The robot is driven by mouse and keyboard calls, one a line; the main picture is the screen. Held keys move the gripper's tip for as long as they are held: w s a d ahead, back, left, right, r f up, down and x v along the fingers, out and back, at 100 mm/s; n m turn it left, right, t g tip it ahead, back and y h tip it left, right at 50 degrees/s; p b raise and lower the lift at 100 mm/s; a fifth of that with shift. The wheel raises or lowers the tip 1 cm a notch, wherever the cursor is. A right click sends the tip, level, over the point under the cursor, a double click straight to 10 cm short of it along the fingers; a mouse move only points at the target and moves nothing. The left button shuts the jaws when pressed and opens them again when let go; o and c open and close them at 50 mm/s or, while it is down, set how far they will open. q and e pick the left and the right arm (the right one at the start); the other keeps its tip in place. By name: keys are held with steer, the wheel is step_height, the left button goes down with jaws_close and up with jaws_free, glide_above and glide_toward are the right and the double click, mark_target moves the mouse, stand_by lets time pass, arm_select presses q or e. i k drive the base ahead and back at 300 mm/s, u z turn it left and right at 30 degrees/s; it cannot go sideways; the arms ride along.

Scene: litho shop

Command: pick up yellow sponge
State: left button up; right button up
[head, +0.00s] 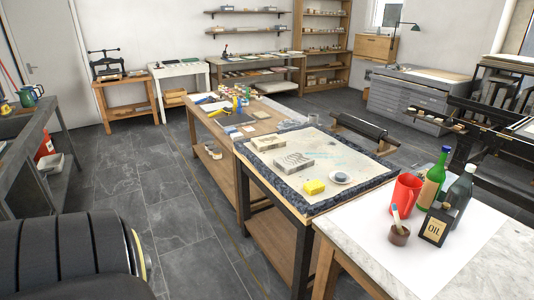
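The yellow sponge (314,187) lies on the stone-topped table (352,160) in the middle of the head view, near that table's front edge. A small round dish (340,177) sits just right of it, and a grey patterned block (293,162) lies behind it to the left. Nothing covers the sponge. Neither of my grippers shows in this view, so their state is hidden.
A wooden table (208,120) stands behind. Grey floor (150,180) is clear at left.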

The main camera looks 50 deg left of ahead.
mark_target(315, 187)
steer(key=u, duration=0.05)
steer(key=i, duration=0.3)
steer(key=u, duration=1.7)
